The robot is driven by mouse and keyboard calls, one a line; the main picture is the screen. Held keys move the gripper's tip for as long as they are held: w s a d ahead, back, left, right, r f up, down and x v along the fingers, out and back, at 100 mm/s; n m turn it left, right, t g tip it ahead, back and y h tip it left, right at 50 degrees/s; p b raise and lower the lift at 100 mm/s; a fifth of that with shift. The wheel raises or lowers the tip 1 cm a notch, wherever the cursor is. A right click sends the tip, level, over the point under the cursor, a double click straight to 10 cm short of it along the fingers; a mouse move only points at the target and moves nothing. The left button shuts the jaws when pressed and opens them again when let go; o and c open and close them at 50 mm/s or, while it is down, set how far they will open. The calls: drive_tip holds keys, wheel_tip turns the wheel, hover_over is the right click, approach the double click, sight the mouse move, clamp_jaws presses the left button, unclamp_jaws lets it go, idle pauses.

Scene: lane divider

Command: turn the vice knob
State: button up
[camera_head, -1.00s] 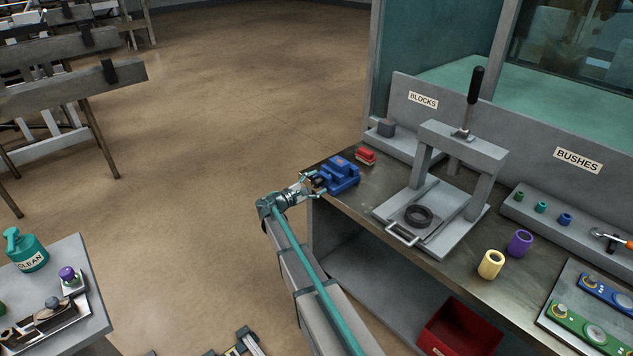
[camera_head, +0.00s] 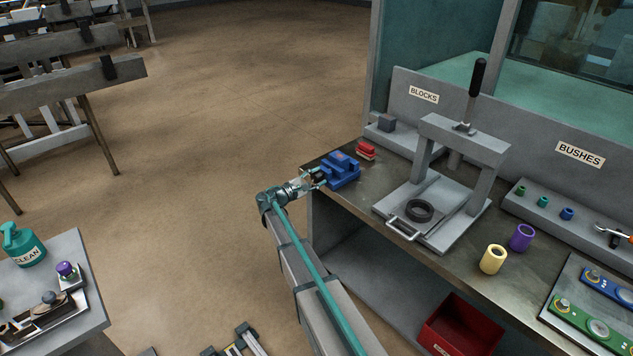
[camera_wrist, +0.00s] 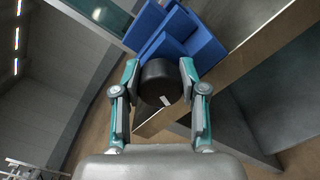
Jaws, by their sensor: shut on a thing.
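The blue vice (camera_head: 342,170) sits at the left end of the workbench, and its blue body also shows at the top of the wrist view (camera_wrist: 182,32). Its black round knob (camera_wrist: 160,82) faces my gripper and bears a white mark. My gripper (camera_wrist: 160,84) is shut on the knob, with one teal finger on each side. In the head view my gripper (camera_head: 315,180) reaches the vice from the left, just off the bench end. The knob is mostly hidden there by the fingers.
A red block-like item (camera_head: 366,150) lies behind the vice. A press (camera_head: 462,140) with a black lever stands to its right on the workbench (camera_head: 460,262).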

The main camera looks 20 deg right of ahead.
drive_tip(key=shift+f+m+b, duration=0.35)
drive_tip(key=shift+m+b, duration=0.05)
drive_tip(key=shift+b, duration=0.7)
drive_tip(key=shift+r+m+b, duration=0.25)
drive_tip(key=shift+m+b, duration=0.15)
drive_tip(key=shift+b, duration=0.25)
drive_tip(key=o, duration=1.2)
drive_tip(key=shift+c, duration=0.2)
drive_tip(key=shift+a, duration=0.1)
drive_tip(key=v, duration=1.1)
drive_tip(key=shift+s+a, duration=0.15)
drive_tip(key=shift+a, duration=0.25)
